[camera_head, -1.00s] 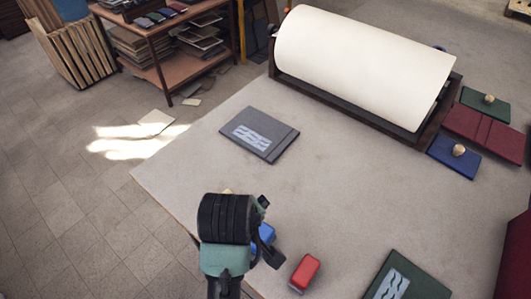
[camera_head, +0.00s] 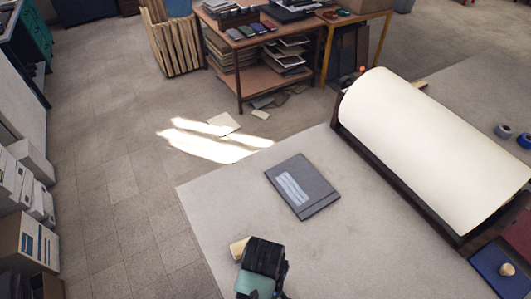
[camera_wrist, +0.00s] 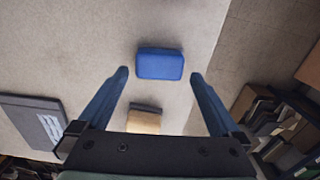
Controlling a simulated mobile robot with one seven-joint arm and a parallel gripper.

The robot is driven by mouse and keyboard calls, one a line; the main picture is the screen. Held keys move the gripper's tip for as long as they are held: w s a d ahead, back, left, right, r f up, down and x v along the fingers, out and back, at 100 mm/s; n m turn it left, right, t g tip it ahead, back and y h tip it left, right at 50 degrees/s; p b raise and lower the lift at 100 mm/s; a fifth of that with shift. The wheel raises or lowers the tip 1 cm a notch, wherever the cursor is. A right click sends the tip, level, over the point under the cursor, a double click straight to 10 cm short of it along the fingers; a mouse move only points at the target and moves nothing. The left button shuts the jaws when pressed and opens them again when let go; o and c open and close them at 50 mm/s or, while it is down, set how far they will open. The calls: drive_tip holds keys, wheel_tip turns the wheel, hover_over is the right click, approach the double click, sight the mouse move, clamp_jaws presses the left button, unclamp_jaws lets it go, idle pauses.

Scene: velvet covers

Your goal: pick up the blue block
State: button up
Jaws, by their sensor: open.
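The blue block (camera_wrist: 160,64) lies on the pale table in the wrist view, just beyond my fingertips and centred between them. My gripper (camera_wrist: 158,78) is open, with one finger on each side and nothing held. In the head view my wrist hides the blue block, and my fingers do not show there. A tan wooden block (camera_wrist: 144,120) with a dark edge lies closer to the gripper's base in the wrist view; it also shows beside my wrist in the head view (camera_head: 239,248).
A grey book with a pale label (camera_head: 300,187) lies on the table (camera_head: 230,205). A large white roller (camera_head: 430,145) in a dark frame stands to the right. A blue cover with a knob (camera_head: 500,272) is at lower right. The table's left edge drops to a tiled floor.

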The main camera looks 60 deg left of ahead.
drive_tip(key=shift+s+f+p, duration=0.15)
drive_tip(key=shift+f+p, duration=0.2)
drive_tip(key=shift+f, duration=0.45)
drive_tip(key=shift+f+p, duration=0.35)
drive_tip(key=shift+f, duration=1.7)
drive_tip(key=c, duration=1.1)
drive_tip(key=shift+w+r, duration=0.2)
drive_tip(key=shift+c, duration=0.3)
wheel_tip(320, 180, up, 10)
drive_tip(key=shift+f+b, duration=0.15)
drive_tip(key=shift+b, duration=0.45)
